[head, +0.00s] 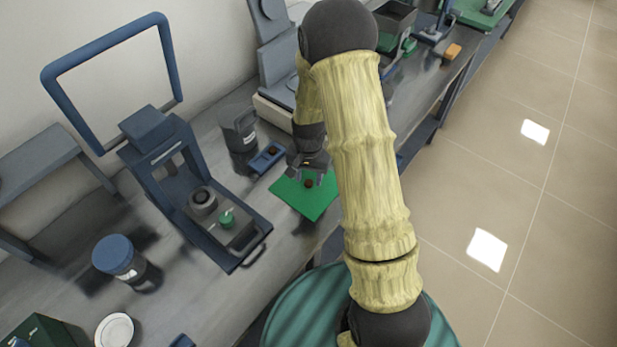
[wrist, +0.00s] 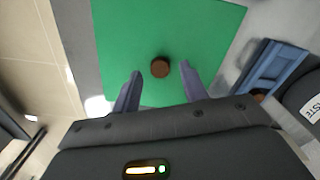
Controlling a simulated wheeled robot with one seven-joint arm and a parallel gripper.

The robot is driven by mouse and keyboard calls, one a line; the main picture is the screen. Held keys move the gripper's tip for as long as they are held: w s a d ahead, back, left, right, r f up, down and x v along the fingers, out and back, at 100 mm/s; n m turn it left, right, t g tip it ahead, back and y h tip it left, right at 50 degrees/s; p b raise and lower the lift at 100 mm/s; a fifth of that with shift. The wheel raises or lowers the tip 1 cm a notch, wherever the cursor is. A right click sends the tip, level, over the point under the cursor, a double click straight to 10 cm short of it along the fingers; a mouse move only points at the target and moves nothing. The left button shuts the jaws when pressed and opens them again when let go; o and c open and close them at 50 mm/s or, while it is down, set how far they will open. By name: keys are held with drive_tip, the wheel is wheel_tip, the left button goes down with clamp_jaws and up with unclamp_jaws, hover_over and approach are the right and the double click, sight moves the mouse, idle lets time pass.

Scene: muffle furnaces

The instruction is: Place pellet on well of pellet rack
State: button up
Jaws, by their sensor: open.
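A small round brown pellet (wrist: 160,68) lies on a green mat (wrist: 205,30). In the head view the pellet (head: 309,183) shows on the same green mat (head: 318,205), just below my gripper. My gripper (wrist: 160,82) is open and empty, with its two fingers to either side of and slightly short of the pellet in the wrist view. In the head view my gripper (head: 309,172) is above the mat's upper part. A blue rack (head: 266,158) beside the mat holds a dark brown round piece; it also shows in the wrist view (wrist: 268,70).
A dark canister (head: 238,135) stands left of the blue rack. A blue press-like device (head: 195,190) with a green knob is further left. A blue-lidded jar (head: 117,257) stands at lower left. The bench's front edge is close to the mat.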

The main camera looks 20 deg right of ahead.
sight(309, 182)
wheel_tip(309, 182, up, 11)
idle(0.3)
idle(0.5)
drive_tip(key=s+r+n+t, duration=0.1)
drive_tip(key=s+r+n, duration=0.2)
drive_tip(key=s, duration=0.4)
drive_tip(key=s+r+n+t, duration=0.1)
drive_tip(key=s+r+n, duration=0.1)
drive_tip(key=s, duration=0.5)
drive_tip(key=shift+s+r+n+t, duration=0.3)
drive_tip(key=shift+r+n, duration=0.1)
drive_tip(key=shift+n, duration=0.3)
drive_tip(key=shift+w, duration=0.1)
drive_tip(key=shift+c, duration=0.7)
